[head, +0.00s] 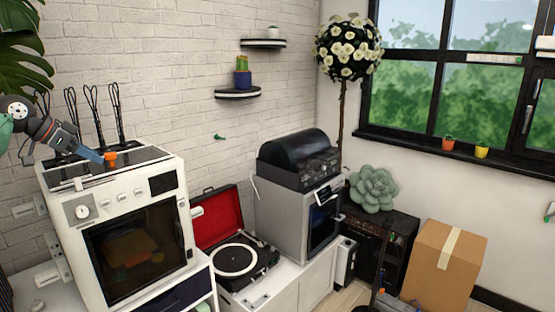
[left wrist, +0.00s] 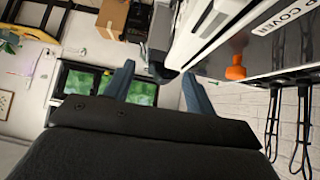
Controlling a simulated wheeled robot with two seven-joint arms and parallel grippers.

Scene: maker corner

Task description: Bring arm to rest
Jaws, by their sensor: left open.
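My left arm comes in from the left edge of the head view. Its gripper (head: 92,156) is over the top of the white oven-like machine (head: 125,195), with its blue-grey fingers close to a small orange object (head: 110,157). In the left wrist view the two fingers stand well apart, and the gripper (left wrist: 158,82) is open with nothing between them. My right gripper is not in view.
Several black whisk-like tools (head: 92,112) stand behind the machine, close to my left arm. An open red-lined record player (head: 235,258) and a grey machine (head: 300,210) stand to the right. A cardboard box (head: 445,265) is at far right.

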